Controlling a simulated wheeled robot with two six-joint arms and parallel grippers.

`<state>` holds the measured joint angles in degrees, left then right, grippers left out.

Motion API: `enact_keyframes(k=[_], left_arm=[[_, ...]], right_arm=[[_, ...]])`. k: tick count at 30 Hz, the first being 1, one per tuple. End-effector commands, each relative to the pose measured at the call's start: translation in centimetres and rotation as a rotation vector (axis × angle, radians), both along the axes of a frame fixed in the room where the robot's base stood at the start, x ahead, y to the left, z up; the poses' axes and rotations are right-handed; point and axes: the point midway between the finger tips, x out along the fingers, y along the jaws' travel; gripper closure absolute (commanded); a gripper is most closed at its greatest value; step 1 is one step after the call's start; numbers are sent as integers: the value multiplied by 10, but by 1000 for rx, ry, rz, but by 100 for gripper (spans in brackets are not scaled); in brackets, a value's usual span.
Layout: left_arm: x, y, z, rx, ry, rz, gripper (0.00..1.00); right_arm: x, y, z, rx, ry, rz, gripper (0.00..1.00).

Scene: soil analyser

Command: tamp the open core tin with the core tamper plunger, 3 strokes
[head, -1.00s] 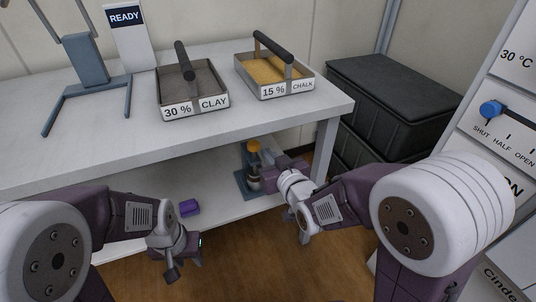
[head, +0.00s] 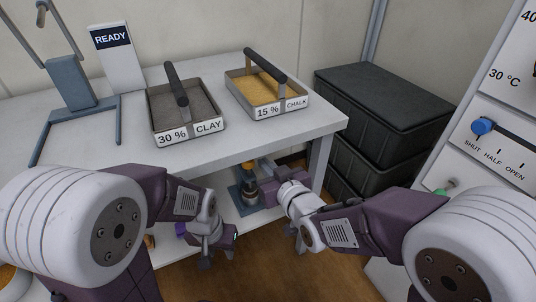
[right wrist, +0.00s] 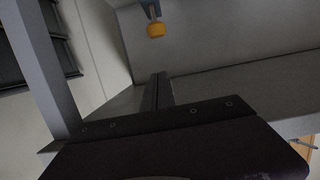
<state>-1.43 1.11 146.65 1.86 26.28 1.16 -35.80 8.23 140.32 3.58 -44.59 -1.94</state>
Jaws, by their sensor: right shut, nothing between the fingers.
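The core tamper (head: 236,194), with a blue-grey stand and an orange knob (head: 248,165) on top, stands on the lower shelf under the table. The orange knob also shows at the top of the right wrist view (right wrist: 156,30). A greyish cylinder (head: 250,197) sits low in the stand; I cannot tell whether it is the open core tin. My right gripper (head: 266,199) is just right of the stand, its fingers shut and empty (right wrist: 160,90), apart from the knob. My left gripper (head: 214,258) is left of and nearer than the stand; its jaws are unclear.
A clay tray (head: 160,142) and a chalk tray (head: 240,108), both with handles, stand on the tabletop above. A blue-grey frame (head: 70,82) and READY display (head: 116,60) are behind left. Black crates (head: 375,100) and a panel with a blue knob (head: 482,126) are right.

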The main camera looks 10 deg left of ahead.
Motion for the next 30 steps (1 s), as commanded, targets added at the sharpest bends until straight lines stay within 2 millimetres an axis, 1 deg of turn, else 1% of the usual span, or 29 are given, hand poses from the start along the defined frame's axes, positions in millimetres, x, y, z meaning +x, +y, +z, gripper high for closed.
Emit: enact_keyframes(k=[3,10,13,17,28,30], left_arm=[[0,0,1,0,1,0,64],[0,0,1,0,0,0,64],[0,0,-2,0,0,0,64],[0,0,-10,0,0,0,64],[0,0,-38,0,0,0,64],[0,0,-50,0,0,0,64]], right_arm=[[-5,6,1,0,1,17,100],[-4,6,0,-1,1,16,100],[-1,8,-2,0,2,15,100],[15,18,-9,0,1,14,100],[79,62,-30,0,1,14,100],[77,60,-47,-1,3,14,100]])
